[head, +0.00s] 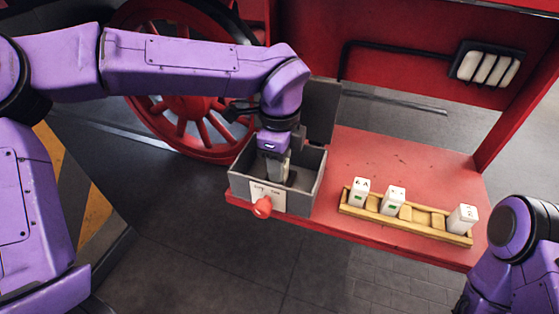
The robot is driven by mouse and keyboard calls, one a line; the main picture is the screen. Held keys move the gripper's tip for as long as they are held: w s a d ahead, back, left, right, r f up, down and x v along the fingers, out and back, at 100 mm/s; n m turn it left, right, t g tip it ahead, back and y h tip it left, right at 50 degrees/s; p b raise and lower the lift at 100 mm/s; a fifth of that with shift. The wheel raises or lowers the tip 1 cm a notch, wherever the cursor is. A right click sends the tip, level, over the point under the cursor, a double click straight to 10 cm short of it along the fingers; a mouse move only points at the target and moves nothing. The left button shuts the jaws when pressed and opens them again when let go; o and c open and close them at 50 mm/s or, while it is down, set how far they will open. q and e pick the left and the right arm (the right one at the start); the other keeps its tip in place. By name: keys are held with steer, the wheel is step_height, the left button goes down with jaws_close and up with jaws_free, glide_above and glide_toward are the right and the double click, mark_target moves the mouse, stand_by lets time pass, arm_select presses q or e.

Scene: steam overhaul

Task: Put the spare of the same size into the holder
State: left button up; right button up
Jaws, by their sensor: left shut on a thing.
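A grey open box (306,191) stands at the left end of the red shelf, with a white label and a red knob on its front. My left gripper (275,172) points down inside this box. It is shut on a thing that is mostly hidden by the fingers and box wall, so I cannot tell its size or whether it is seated. A wooden tray (433,231) to the right holds three white marked spares: the left one (359,191), the middle one (393,201) and the right one (461,219). Their markings are too small to read surely. My right gripper is out of view.
The grey lid (321,112) stands up behind the box. The red shelf (395,160) is clear behind the tray. A black fixture with several pale bars (487,67) is on the red back wall. A red spoked wheel (185,118) stands behind my left arm.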

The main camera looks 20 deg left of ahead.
arm_select(q)
steer(key=o, duration=1.1)
steer(key=shift+o, duration=0.2)
steer(key=shift+r, duration=0.1)
step_height(320, 180, up, 10)
steer(key=shift+f+b, duration=0.2)
steer(key=shift+b, duration=0.85)
steer(key=shift+r, duration=0.4)
